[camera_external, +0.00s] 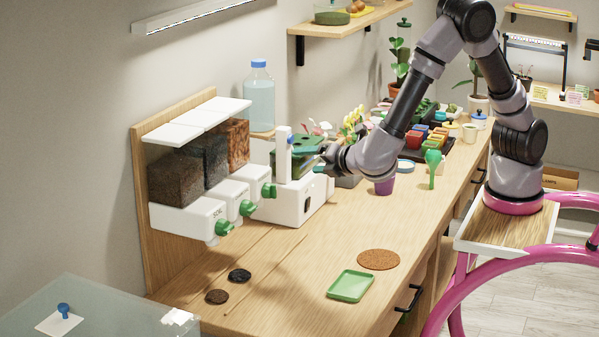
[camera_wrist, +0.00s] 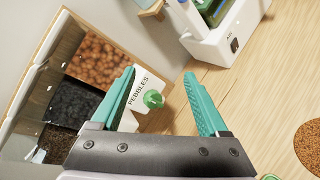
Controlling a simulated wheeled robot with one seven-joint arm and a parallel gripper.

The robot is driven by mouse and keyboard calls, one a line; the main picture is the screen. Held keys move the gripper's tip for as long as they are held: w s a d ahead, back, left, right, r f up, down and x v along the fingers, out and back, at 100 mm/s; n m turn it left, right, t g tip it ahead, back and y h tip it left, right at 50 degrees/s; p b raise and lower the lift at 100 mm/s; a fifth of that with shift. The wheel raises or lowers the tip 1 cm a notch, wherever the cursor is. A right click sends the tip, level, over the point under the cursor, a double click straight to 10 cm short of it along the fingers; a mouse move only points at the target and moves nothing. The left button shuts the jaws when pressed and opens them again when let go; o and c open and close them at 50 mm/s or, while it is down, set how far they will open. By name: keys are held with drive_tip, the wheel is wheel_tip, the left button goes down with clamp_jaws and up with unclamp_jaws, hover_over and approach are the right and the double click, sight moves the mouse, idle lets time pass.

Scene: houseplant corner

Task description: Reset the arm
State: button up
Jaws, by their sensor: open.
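My gripper (camera_external: 314,160) is at the end of my bent arm, above the wooden counter (camera_external: 292,262). It is in front of a white machine (camera_external: 297,203) that has a green container (camera_external: 293,163) on it. In the wrist view the teal fingers of my gripper (camera_wrist: 160,76) are spread apart with nothing between them. Past the fingers are the pebbles dispenser's green knob (camera_wrist: 153,99) and bare counter. From these views I cannot tell whether the fingers touch the machine.
A dispenser rack (camera_external: 198,220) with green knobs stands to the left. A purple cup (camera_external: 384,187) and green bottle (camera_external: 432,170) stand near my forearm.

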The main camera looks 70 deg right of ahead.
drive_tip(key=s+d+r+m+g, duration=0.3)
drive_tip(key=d+m, duration=0.1)
drive_tip(key=d, duration=0.3)
drive_tip(key=s+d+r+m+g, duration=0.25)
drive_tip(key=d+m, duration=0.25)
drive_tip(key=d, duration=0.3)
drive_tip(key=s+d+r+m+g, duration=0.2)
drive_tip(key=s+d+m+g, duration=0.15)
drive_tip(key=d, duration=0.35)
drive_tip(key=s+d+r+m+t+y, duration=0.1)
drive_tip(key=s+r+m+t+y, duration=0.2)
drive_tip(key=s+r+m+y, duration=0.5)
drive_tip(key=s+r+m, duration=0.3)
drive_tip(key=s+m, duration=0.1)
drive_tip(key=s, duration=0.2)
drive_tip(key=shift+d+m, duration=0.3)
drive_tip(key=shift+m, duration=0.05)
drive_tip(key=shift+s+r, duration=0.1)
